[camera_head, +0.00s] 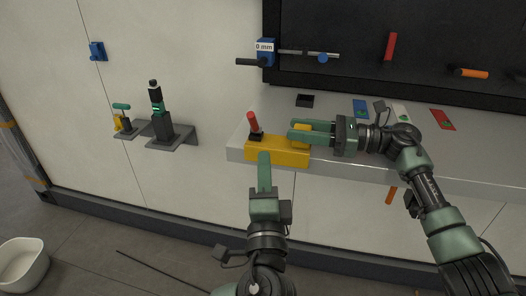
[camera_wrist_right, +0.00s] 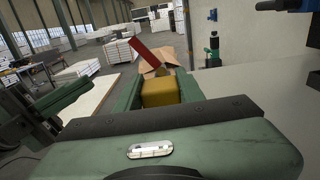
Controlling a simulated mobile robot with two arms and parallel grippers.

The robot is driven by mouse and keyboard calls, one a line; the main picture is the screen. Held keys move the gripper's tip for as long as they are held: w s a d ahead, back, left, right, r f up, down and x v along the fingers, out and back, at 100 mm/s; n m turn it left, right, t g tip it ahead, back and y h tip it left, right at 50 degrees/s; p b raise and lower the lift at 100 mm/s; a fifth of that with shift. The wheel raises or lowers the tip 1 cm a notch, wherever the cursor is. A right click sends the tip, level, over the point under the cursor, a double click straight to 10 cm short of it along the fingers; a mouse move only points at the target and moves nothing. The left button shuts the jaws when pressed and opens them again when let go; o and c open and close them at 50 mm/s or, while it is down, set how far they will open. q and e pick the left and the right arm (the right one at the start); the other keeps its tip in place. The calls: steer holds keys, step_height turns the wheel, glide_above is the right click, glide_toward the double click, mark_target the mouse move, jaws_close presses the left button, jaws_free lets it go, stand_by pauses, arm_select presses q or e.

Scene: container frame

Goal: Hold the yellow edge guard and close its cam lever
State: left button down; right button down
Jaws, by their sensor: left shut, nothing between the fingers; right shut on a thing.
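The yellow edge guard (camera_head: 278,151) sits over the front edge of the grey shelf. Its cam lever (camera_head: 253,122) has a red handle and stands nearly upright, tilted a little left, at the guard's left end. My right gripper (camera_head: 296,132) comes from the right and is shut on the guard's raised yellow block, which also shows between the fingers in the right wrist view (camera_wrist_right: 159,92). The red lever (camera_wrist_right: 144,55) rises beyond it there. My left gripper (camera_head: 264,156) is shut and empty, in front of the guard's face below the lever; I cannot tell whether it touches.
The grey shelf (camera_head: 350,172) runs right, with coloured cards (camera_head: 361,108) and a small black box (camera_head: 305,100) on it. A dark panel with a blue gauge (camera_head: 265,52) stands behind. Wall brackets hold a black tool (camera_head: 159,115) at left. A white bin (camera_head: 22,262) stands on the floor.

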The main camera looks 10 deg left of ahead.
stand_by(0.3)
steer(key=c, duration=0.8)
jaws_free()
